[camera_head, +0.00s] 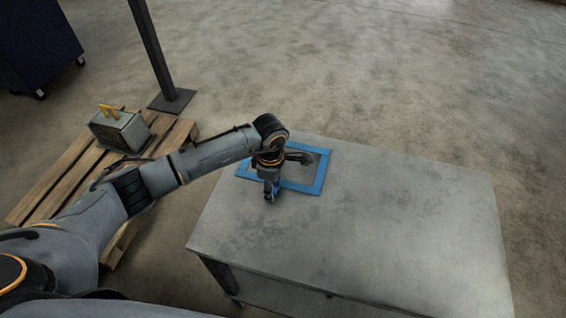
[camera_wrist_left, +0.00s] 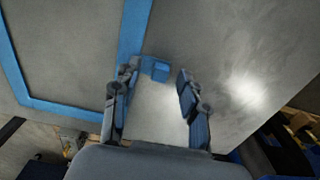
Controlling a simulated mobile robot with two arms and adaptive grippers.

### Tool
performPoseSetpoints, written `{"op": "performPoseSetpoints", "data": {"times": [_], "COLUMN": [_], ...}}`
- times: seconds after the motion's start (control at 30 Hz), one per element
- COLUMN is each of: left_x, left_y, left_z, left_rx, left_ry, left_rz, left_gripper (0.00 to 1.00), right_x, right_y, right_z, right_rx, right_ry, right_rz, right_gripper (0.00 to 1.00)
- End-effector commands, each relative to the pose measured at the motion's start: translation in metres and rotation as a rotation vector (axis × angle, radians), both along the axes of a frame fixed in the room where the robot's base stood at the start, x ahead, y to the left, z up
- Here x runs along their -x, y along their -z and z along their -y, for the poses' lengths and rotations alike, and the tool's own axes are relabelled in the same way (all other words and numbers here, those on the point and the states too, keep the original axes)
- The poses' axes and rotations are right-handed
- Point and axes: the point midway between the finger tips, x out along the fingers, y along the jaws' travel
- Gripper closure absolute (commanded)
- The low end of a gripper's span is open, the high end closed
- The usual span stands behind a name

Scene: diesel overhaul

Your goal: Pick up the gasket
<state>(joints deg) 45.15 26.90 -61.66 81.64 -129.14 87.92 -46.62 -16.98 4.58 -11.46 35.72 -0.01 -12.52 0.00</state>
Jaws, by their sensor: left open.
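The gasket looks to be the flat blue rectangular frame (camera_head: 321,172) lying on the grey table; it also shows in the left wrist view (camera_wrist_left: 134,32). My left gripper (camera_head: 270,196) points down over the frame's near edge, and its arm hides part of the frame. In the left wrist view my left gripper (camera_wrist_left: 157,82) is open, its two fingers apart. My right gripper is not in view.
The grey table top (camera_head: 400,225) is clear to the right of the frame. A wooden pallet (camera_head: 60,180) with a finned grey part (camera_head: 120,131) on it stands at the left. A dark post (camera_head: 153,50) and a dark blue cabinet (camera_head: 40,40) stand behind.

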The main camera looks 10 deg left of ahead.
Motion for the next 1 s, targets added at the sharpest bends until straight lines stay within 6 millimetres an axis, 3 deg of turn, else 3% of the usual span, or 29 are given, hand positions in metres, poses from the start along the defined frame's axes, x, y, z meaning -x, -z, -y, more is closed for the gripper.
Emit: {"op": "performPoseSetpoints", "data": {"times": [0.17,0.4,0.77,1.0], "left_x": [0.0,0.0,0.0,-0.002], "left_y": [0.001,0.0,-0.001,-0.02], "left_z": [0.0,0.0,0.0,0.0], "left_rx": [0.0,0.0,0.001,0.001], "left_ry": [0.0,0.0,0.0,0.002], "left_rz": [0.0,0.0,0.001,0.006], "left_gripper": [0.57,1.0,1.0,1.0], "right_x": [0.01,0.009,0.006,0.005], "right_y": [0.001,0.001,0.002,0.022], "right_z": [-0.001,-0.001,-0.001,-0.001], "right_rx": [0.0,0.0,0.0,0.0], "right_ry": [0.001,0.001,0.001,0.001], "right_rz": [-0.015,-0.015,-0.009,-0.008], "right_gripper": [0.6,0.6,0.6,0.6]}}
